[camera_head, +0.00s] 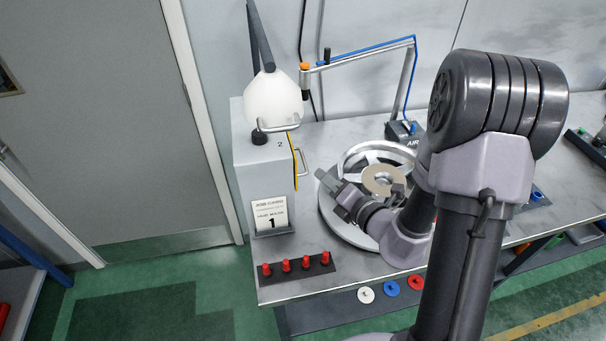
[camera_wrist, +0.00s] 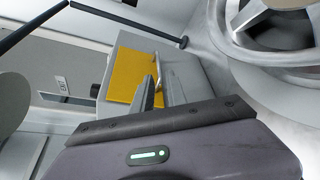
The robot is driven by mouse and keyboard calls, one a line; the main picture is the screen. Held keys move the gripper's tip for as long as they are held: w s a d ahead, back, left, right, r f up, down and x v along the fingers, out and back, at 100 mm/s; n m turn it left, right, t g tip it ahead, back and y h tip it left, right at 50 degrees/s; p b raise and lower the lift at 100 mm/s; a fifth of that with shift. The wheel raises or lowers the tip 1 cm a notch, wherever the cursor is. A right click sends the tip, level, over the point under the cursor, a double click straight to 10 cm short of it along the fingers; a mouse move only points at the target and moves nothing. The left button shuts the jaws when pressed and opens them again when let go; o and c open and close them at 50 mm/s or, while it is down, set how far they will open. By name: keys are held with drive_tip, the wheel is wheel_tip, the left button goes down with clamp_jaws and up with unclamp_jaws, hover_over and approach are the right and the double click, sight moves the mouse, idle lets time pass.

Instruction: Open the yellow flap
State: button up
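The yellow flap (camera_head: 293,161) shows nearly edge-on on the right side of a grey box in the head view. It shows face-on as a yellow panel (camera_wrist: 137,72) in the wrist view, partly hidden by my fingers. A silver bar handle (camera_head: 303,162) stands out from the flap's side; part of it shows between my fingers in the wrist view (camera_wrist: 158,96). My gripper (camera_head: 324,180) is to the right of the handle and a little lower in the head view, apart from it. Its fingers (camera_wrist: 158,85) are spread, with nothing held. The flap looks shut against the box.
A large silver wheel (camera_head: 345,222) lies beneath my arm. Red pegs (camera_head: 305,263) stand in a dark strip at the table's front. An air-tool stand (camera_head: 405,129) is behind.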

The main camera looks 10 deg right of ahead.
sight(304, 160)
drive_tip(key=x, duration=1)
drive_tip(key=shift+w+a, duration=0.25)
drive_tip(key=shift+w, duration=0.05)
clamp_jaws()
idle(0.8)
